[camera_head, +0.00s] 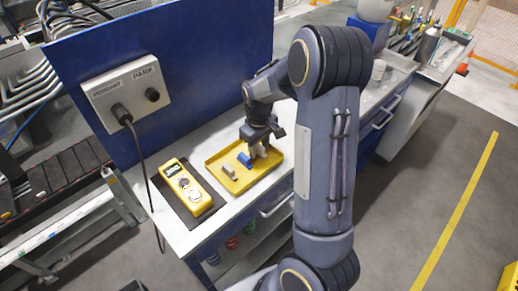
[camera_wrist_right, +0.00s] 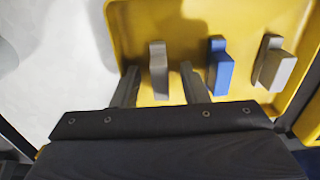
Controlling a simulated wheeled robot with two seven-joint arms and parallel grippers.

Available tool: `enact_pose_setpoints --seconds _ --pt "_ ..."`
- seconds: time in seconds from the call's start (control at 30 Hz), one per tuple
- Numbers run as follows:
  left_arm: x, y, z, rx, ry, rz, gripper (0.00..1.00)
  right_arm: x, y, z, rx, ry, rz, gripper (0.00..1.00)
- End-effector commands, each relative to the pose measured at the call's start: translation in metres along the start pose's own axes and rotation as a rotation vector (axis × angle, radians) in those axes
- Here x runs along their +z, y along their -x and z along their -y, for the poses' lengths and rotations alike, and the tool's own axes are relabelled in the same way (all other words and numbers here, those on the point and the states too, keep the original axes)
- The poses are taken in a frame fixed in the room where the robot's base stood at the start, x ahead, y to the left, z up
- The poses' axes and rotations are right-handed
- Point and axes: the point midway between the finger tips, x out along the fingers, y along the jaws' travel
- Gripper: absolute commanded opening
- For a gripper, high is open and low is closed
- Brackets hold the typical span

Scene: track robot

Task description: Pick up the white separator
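Three small blocks stand in a row in a yellow tray (camera_head: 213,158). In the wrist view, a grey block (camera_wrist_right: 159,72) is at left, a blue block (camera_wrist_right: 219,68) in the middle and a lighter grey-white block (camera_wrist_right: 272,64) at right. I cannot tell for certain which is the white separator. My right gripper (camera_wrist_right: 160,88) is open, with one finger on each side of the left grey block, and visible gaps between. In the head view the right gripper (camera_head: 257,152) is low over the tray's far right part. My left gripper is not seen.
A yellow meter (camera_head: 186,188) lies on a dark mat left of the tray. A grey socket box (camera_head: 126,92) with a hanging black cable is on the blue panel (camera_head: 200,50) behind. White bench surface shows around the tray.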

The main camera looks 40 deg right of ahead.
Motion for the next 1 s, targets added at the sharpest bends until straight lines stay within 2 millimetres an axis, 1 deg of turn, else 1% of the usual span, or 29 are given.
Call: enact_pose_setpoints --seconds 0.07,0.17,0.3,0.37,0.4,0.63,0.77,0.87,1.0 --pt "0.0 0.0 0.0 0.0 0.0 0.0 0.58 0.0 0.0 0.0 0.0 0.0 0.0 0.4" --pt "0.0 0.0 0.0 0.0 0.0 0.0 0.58 0.0 0.0 0.0 0.0 0.0 0.0 0.28" --pt "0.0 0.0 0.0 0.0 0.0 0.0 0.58 0.0 0.001 0.0 0.0 -0.001 0.0 0.1" --pt "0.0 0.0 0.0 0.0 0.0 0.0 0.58 0.0 0.001 0.0 0.0 0.0 0.0 0.02" --pt "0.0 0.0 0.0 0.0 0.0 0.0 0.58 0.0 0.001 0.0 0.0 -0.001 0.0 0.0" --pt "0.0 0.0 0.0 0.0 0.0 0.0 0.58 0.0 0.001 0.0 0.0 -0.001 0.0 0.0" --pt "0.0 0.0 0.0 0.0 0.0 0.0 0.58 0.0 0.004 0.0 0.0 -0.001 -0.002 0.0" --pt "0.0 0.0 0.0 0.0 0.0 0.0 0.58 -0.001 0.012 0.0 0.0 -0.001 -0.003 0.0" --pt "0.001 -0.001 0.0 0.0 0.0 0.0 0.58 -0.001 0.033 0.0 0.0 0.001 -0.005 0.0"
